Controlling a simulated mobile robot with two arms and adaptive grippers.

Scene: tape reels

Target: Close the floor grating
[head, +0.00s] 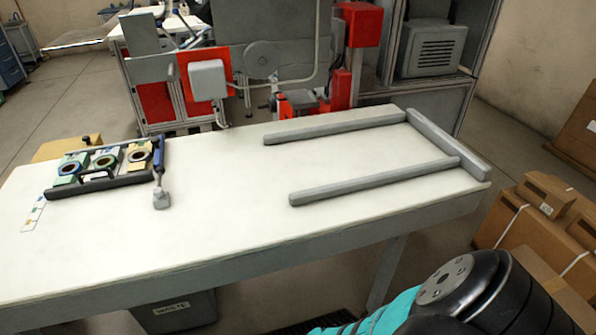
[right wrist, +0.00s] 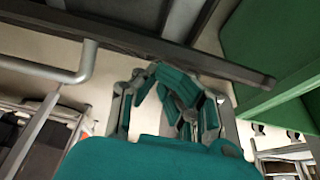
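A dark slatted strip, which looks like part of the floor grating (head: 312,323), shows at the bottom edge of the head view, on the floor in front of the white table. Most of it is cut off, so I cannot tell how far open it stands. My right gripper (right wrist: 168,82) shows in the right wrist view with teal and grey fingers that lean toward each other at the tips. I cannot tell whether they touch, and I see nothing held. My left gripper is not in view.
The white table (head: 230,205) carries a rack of tape reels (head: 107,162) and a grey rail frame (head: 375,180). A waste bin (head: 175,312) stands below. Cardboard boxes (head: 540,225) stand at right. A dark bar (right wrist: 150,45) and a green panel (right wrist: 265,50) lie beyond my right gripper.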

